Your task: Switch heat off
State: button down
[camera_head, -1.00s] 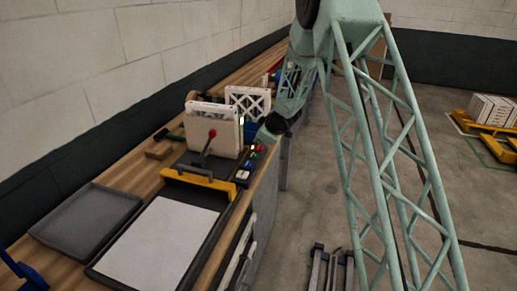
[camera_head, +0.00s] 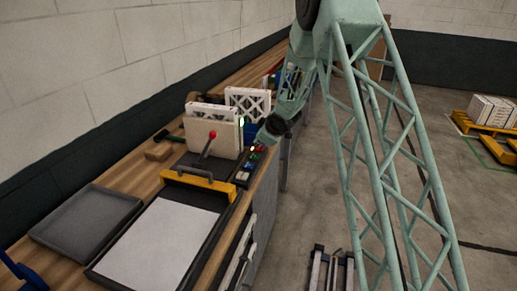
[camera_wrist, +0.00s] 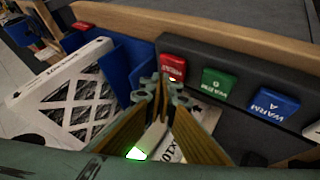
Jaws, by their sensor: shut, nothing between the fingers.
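A dark control panel (camera_wrist: 240,62) fills the upper right of the wrist view. A small bright light shows at the red button's lower edge. My gripper (camera_wrist: 164,86) is shut and empty, its tips just below and left of the red button in the picture. I cannot tell whether they touch it. In the head view the panel (camera_head: 243,177) lies at the bench edge, partly behind my wrist.
A white filter with a dark lattice (camera_wrist: 75,100) and a blue holder (camera_wrist: 125,68) stand left of the panel. In the head view, a red-knobbed lever (camera_head: 208,146), a yellow bar (camera_head: 200,181) and a grey tray (camera_head: 85,222) are on the bench.

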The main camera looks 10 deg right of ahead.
aim_at(258, 148)
jog(key=shift+f+b, duration=0.55)
jog(key=shift+f, duration=0.2)
dwell(1.3)
jog(key=shift+r, duration=0.15)
jog(key=shift+r+p, duration=0.6)
jog(key=shift+p, duration=0.05)
jog(key=shift+r, duration=0.15)
dwell(0.3)
notch_tip(258, 148, up, 6)
jog(key=p, duration=0.5)
dwell(0.4)
dwell(1.3)
